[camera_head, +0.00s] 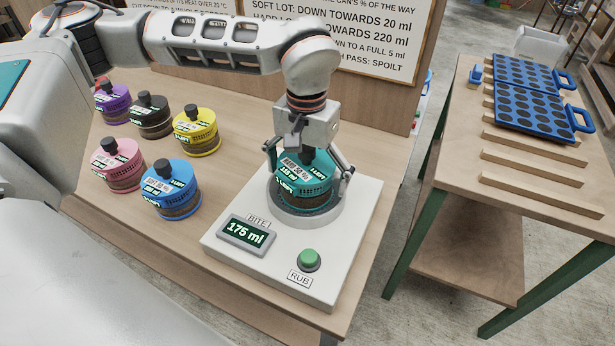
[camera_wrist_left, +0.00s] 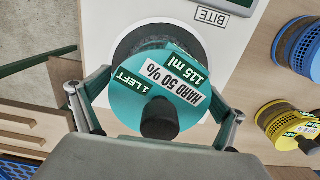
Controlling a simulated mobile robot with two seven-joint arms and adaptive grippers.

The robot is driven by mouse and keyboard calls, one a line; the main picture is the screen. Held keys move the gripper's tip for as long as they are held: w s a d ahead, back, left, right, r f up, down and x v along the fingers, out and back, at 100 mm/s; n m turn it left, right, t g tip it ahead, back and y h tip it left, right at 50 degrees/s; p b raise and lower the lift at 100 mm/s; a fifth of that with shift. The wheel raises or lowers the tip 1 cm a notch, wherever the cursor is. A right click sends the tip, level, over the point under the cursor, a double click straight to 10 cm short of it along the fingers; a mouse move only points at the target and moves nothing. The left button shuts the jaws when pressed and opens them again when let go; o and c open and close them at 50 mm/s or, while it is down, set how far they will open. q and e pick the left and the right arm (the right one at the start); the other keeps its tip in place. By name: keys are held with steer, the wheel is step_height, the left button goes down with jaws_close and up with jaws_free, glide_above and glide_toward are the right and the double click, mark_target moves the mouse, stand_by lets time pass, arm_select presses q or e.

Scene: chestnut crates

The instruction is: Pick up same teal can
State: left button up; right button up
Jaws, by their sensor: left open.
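The teal can (camera_head: 306,190) sits upright in the round seat of the white machine (camera_head: 350,240). In the left wrist view the teal can (camera_wrist_left: 130,105) shows its lid with a black knob and labels "1 LEFT", "HARD 50 %" and "115 ml". My left gripper (camera_head: 308,170) is right above it, pointing down, its fingers spread on either side of the can. In the left wrist view the fingers stand wide around the near part of the lid; whether they touch it I cannot tell. My right gripper is not in view.
The machine's display (camera_head: 246,234) reads "175 ml" under "BITE"; a green button (camera_head: 308,260) is marked "RUB". Yellow (camera_head: 197,138), blue (camera_head: 171,197), pink (camera_head: 117,172), black (camera_head: 151,122) and purple (camera_head: 112,105) cans stand left. Blue trays (camera_head: 530,120) lie on a right-hand table.

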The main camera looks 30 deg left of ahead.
arm_select(q)
steer(key=c, duration=1.8)
steer(key=shift+c, duration=0.2)
